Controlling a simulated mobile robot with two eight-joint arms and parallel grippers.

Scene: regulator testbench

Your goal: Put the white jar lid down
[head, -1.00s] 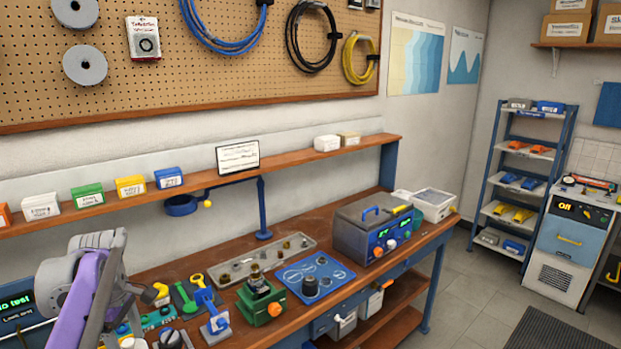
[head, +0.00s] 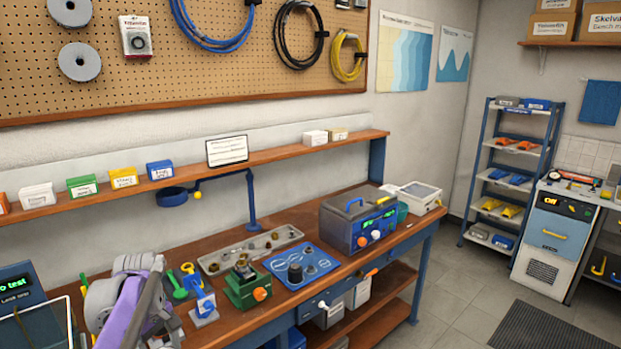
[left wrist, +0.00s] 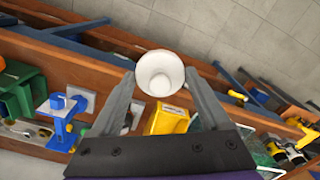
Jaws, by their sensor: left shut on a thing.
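The white jar lid (left wrist: 160,72) is round, with a raised ring at its middle, and shows in the left wrist view between my two grey fingertips. My left gripper (left wrist: 158,80) is shut on it. The lid appears over the front edge of the wooden bench (left wrist: 95,62), apart from the things on it. In the head view my purple and grey left arm is at the lower left; its fingertips and the lid cannot be made out there. My right gripper is in neither view.
On the bench stand a blue upright stand (head: 203,305), a green block with an orange knob (head: 243,288), a blue mat (head: 325,264), a metal parts tray (head: 215,268) and a grey-blue instrument (head: 345,225). A yellow box (left wrist: 172,120) lies near my fingers. Bare wood shows along the bench front.

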